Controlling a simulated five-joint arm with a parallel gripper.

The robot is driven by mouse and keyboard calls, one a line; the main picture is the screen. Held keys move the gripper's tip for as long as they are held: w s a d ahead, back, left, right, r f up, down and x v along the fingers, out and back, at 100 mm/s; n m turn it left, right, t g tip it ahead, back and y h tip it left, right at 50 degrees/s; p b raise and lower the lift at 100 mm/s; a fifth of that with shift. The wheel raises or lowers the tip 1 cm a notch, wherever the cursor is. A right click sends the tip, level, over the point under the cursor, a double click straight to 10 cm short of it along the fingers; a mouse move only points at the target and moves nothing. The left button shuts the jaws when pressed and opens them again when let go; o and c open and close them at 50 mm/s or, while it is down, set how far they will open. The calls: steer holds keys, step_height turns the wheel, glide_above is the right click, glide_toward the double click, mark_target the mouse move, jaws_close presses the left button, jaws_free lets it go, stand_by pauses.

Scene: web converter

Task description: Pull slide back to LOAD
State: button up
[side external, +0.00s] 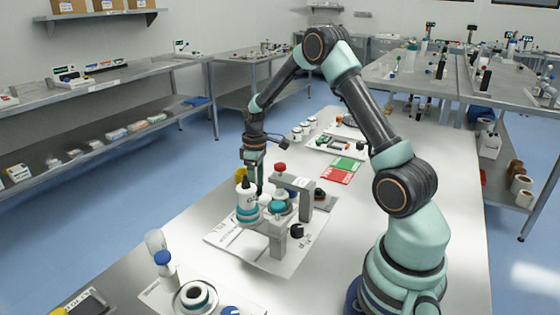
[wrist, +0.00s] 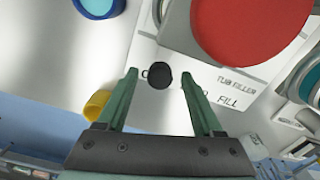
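The tub filler fixture stands on a white plate (side external: 237,250) on the table, with an arch (side external: 305,195) over it, a red knob on top (side external: 281,167) and a black knob (side external: 297,230) at the front. My gripper (side external: 256,188) points down at its left, partly hidden behind a bottle (side external: 246,212). In the wrist view my gripper (wrist: 158,76) is open, with a small black round knob (wrist: 160,77) showing between its fingertips. Contact cannot be told. "TUB FILLER" and "FILL" are printed beside it. The slide itself cannot be made out clearly.
A large red disc (wrist: 250,25) fills the wrist view's upper right, close to the right finger. A yellow cup (wrist: 97,104) is beside the left finger. A red and green mat (side external: 340,172) and several small jars lie farther back. The front table holds another fixture (side external: 196,295).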

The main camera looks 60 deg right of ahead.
jaws_close()
steer(key=shift+a, duration=0.1)
stand_by(1.2)
